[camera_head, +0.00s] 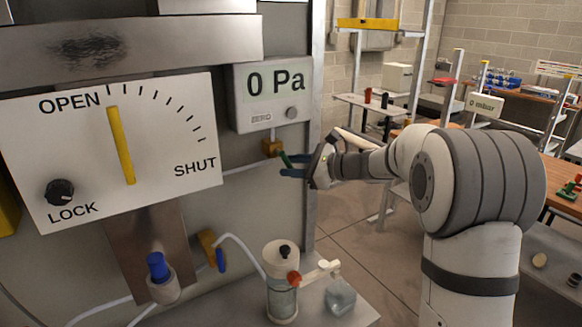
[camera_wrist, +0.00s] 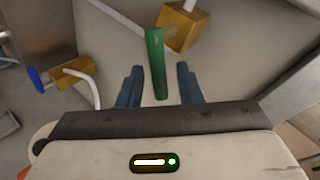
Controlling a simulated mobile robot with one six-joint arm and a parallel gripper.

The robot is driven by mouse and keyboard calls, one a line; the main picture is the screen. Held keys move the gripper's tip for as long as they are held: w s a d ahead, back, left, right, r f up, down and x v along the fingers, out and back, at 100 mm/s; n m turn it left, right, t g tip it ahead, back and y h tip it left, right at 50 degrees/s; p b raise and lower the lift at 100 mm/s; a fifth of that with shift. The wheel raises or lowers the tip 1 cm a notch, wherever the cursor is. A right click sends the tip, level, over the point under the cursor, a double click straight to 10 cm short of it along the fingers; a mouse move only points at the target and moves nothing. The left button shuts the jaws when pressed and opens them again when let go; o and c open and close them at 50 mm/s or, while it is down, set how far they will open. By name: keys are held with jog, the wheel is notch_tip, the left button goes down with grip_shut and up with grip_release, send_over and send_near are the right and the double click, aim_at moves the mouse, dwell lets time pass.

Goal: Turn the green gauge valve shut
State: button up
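The green gauge valve handle (camera_wrist: 155,62) is a flat bar on a brass valve body (camera_wrist: 182,25) on the grey panel. In the wrist view its free end lies between the two blue fingers of my gripper (camera_wrist: 158,85), with a gap on each side. In the head view the green handle (camera_head: 284,158) and brass body (camera_head: 272,147) are below the gauge (camera_head: 275,92) that reads 0 Pa. My gripper (camera_head: 292,167) is open at the handle, coming from the right. I cannot tell how deep the handle sits between the fingers.
A white dial plate (camera_head: 160,160) with a yellow pointer (camera_head: 121,145) near OPEN is on the left. Below are a blue-handled brass valve (camera_head: 208,248), a blue knob (camera_head: 158,267) and a clear canister (camera_head: 282,290). A metal post (camera_head: 316,60) stands beside my gripper.

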jog(key=b+v, duration=0.1)
jog(key=v, duration=0.5)
jog(key=shift+d, duration=0.25)
jog(key=shift+s, duration=0.1)
jog(key=shift+c, duration=0.4)
